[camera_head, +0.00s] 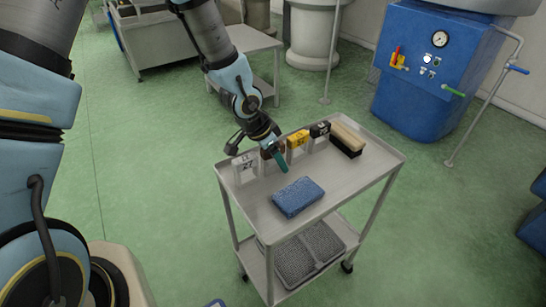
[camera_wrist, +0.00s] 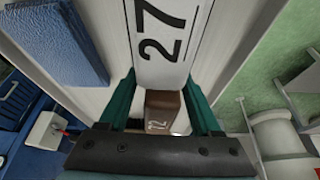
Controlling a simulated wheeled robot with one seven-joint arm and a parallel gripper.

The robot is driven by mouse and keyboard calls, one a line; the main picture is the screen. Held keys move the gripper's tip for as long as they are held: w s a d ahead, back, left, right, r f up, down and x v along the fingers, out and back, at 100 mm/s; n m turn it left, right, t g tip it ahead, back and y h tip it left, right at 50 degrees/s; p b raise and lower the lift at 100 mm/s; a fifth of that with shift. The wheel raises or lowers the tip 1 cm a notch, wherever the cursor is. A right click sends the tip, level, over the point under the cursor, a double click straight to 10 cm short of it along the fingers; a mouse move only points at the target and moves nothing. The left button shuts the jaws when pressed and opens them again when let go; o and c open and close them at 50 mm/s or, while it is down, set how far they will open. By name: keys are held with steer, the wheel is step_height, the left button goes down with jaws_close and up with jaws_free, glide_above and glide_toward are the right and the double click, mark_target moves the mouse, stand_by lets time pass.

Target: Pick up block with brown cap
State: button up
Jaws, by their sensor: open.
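The block with the brown cap (camera_wrist: 162,112) shows in the wrist view between the two teal fingers of my gripper (camera_wrist: 160,88). A small pale mark is on the cap. My gripper is open, with one finger on each side of the cap; I cannot tell whether either touches it. In the head view my gripper (camera_head: 279,158) is low over the trolley and partly hides the brown-capped block (camera_head: 267,154). A white block marked 27 (camera_head: 245,168) stands to its left; its 27 face (camera_wrist: 163,42) shows large in the wrist view.
A yellow-capped block (camera_head: 298,141) and a black-capped block (camera_head: 320,130) stand to the right, beside a brush (camera_head: 347,139). A blue sponge (camera_head: 298,197) lies in front on the grey trolley (camera_head: 355,182).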

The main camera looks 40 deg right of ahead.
steer(key=shift+f, duration=0.1)
jaws_close()
stand_by(0.5)
